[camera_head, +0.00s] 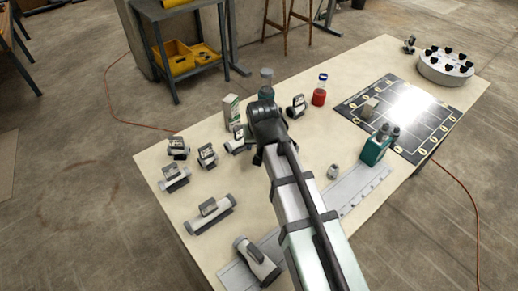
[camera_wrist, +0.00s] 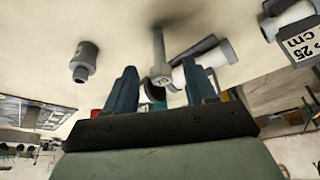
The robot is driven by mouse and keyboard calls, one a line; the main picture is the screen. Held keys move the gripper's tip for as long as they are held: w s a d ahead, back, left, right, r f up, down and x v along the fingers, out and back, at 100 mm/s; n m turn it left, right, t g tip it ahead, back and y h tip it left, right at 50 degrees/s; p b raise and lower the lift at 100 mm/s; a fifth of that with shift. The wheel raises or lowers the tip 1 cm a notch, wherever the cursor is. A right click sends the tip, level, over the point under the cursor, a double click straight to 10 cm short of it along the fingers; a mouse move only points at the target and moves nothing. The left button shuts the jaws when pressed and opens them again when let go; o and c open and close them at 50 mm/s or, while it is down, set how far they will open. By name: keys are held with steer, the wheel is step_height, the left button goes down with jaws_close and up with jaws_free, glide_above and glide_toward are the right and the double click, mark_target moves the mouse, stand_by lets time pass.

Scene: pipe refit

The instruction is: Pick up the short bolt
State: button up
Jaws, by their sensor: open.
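A grey bolt (camera_wrist: 158,45) with a plain shaft and a wider marked head shows in the wrist view. It appears beyond my gripper (camera_wrist: 161,85), lined up with the gap between the two blue fingers. The fingers are apart with nothing held between them. I cannot tell how far the bolt is from the fingertips. In the head view my dark wrist and arm reach over the middle of the table and hide the fingers; I cannot make out the bolt there.
White pipe pieces with grey ends (camera_head: 211,213) lie on the table's left. A labelled pipe (camera_wrist: 293,30) and a grey fitting (camera_wrist: 85,60) flank the bolt.

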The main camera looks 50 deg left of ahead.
steer(key=shift+x, duration=2.35)
steer(key=shift+w+a, duration=0.1)
steer(key=shift+a, duration=0.05)
jaws_close()
